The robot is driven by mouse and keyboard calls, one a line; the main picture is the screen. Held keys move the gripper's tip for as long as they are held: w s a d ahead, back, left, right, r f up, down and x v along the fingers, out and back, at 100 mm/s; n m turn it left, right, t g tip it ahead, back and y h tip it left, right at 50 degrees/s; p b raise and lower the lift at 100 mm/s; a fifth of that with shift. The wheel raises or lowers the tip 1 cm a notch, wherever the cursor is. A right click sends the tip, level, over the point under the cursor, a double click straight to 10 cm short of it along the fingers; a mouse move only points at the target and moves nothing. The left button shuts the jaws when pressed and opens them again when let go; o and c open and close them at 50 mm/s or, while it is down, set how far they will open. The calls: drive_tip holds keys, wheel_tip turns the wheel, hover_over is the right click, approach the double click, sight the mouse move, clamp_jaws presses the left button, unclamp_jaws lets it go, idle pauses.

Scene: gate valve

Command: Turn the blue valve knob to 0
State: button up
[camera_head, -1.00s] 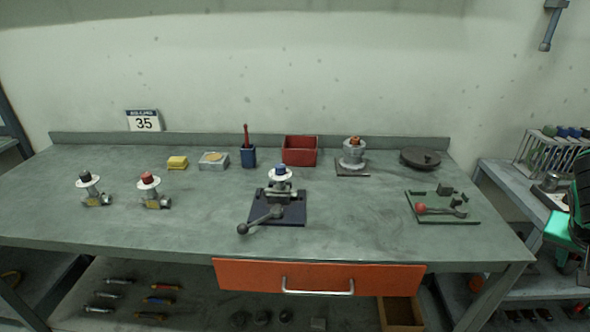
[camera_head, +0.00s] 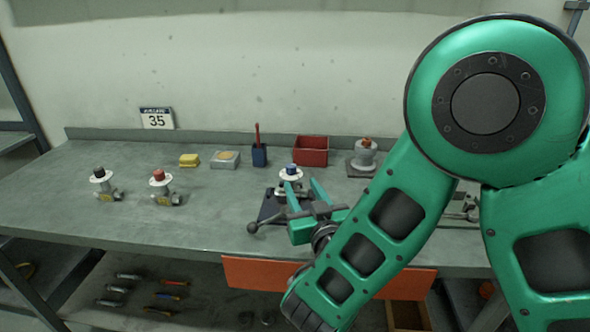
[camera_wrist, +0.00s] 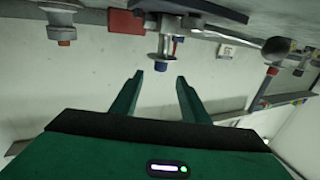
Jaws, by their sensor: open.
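The valve with the blue knob (camera_head: 291,170) stands upright in a dark vise (camera_head: 268,208) in the middle of the bench, with a white dial disc under the knob. My gripper (camera_head: 306,189) is open and empty, just in front and slightly right of the valve, with a finger overlapping part of it in the head view. In the wrist view, which is upside down, the blue knob (camera_wrist: 161,66) lies ahead between the two fingertips (camera_wrist: 161,80), apart from them. The dial markings are too small to read.
Two more valves, with a black knob (camera_head: 99,172) and a red knob (camera_head: 158,175), stand at left. A blue cup (camera_head: 259,155), red bin (camera_head: 311,151) and orange-topped flange (camera_head: 365,155) stand behind. A vise handle (camera_head: 254,227) sticks out in front.

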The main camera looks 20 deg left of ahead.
sight(293, 171)
drive_tip(key=shift+x, duration=5.3)
drive_tip(key=c, duration=1)
drive_tip(key=shift+d, duration=0.2)
clamp_jaws()
drive_tip(key=shift+a+f, duration=0.1)
drive_tip(key=shift+a, duration=0.1)
